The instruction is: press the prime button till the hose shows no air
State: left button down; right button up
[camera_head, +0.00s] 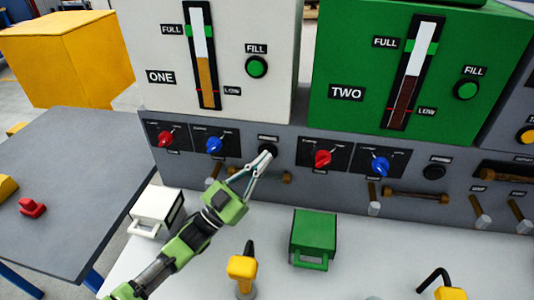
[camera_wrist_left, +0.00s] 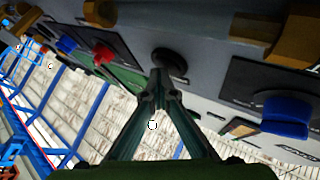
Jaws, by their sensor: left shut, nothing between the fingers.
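A black round button (camera_head: 268,151) sits on the grey panel under a small label too small to read, below the white tank ONE. It also shows in the left wrist view (camera_wrist_left: 170,62). My left gripper (camera_head: 266,156) is shut and empty, its fingertips at this button; I cannot tell whether they touch or press it. In the wrist view the joined fingertips (camera_wrist_left: 157,82) lie just in front of it. A horizontal amber tube (camera_head: 287,178), possibly the hose, is partly hidden behind my gripper. A similar black button (camera_head: 434,172) and amber tube (camera_head: 412,194) are under tank TWO. My right gripper is out of view.
Red (camera_head: 166,138) and blue (camera_head: 214,145) knobs flank the button's left; another red knob (camera_head: 322,158) is to its right. A white box (camera_head: 155,212), a green box (camera_head: 314,238) and a yellow-handled tool (camera_head: 242,270) stand on the pale counter.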

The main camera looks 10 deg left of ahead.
pick_arm(q)
jog(key=shift+s+p, duration=0.4)
jog(key=shift+s, duration=0.35)
jog(key=s+p, duration=0.2)
jog(key=s, duration=0.3)
dwell(2.8)
